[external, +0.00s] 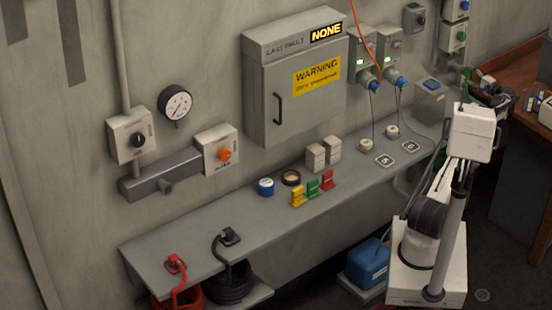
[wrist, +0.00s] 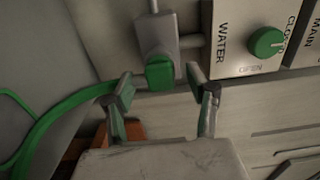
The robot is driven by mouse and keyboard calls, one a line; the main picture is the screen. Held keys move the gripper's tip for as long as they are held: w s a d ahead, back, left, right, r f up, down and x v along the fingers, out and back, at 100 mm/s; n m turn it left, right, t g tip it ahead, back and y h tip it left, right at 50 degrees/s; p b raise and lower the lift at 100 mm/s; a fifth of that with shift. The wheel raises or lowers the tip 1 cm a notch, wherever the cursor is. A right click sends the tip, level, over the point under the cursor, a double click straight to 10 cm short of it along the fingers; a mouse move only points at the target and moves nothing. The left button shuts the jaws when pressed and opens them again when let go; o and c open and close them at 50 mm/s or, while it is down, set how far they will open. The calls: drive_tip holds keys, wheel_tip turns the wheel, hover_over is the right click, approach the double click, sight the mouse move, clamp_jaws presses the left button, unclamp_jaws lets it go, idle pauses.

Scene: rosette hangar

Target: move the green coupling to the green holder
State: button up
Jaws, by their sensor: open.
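The green coupling (wrist: 160,73) sits at the lower end of a grey fitting (wrist: 156,36) in the wrist view. A green hose (wrist: 58,120) runs from the left toward it, passing behind my left finger. My gripper (wrist: 160,86) is open, with one fingertip on each side of the coupling and a visible gap at the right. I cannot tell whether the left fingertip touches it. The green holder (external: 312,188) stands on the grey shelf in the external view, between the yellow holder (external: 297,198) and the red holder (external: 327,180).
A white WATER box (wrist: 243,40) with a green knob (wrist: 266,42) is just right of the fitting. The long shelf (external: 190,235) also carries a blue tin (external: 266,187), a dark round tin (external: 291,177) and two pale blocks (external: 316,157). A brown bench (external: 513,72) is at far right.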

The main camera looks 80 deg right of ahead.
sight(455, 80)
drive_tip(key=shift+x, duration=1.05)
drive_tip(key=shift+b, duration=0.35)
drive_tip(key=shift+c, duration=0.2)
idle(0.3)
clamp_jaws()
drive_tip(key=shift+s+a, duration=0.1)
drive_tip(key=shift+s, duration=0.05)
drive_tip(key=shift+b+v, duration=0.5)
drive_tip(key=shift+v, duration=2.4)
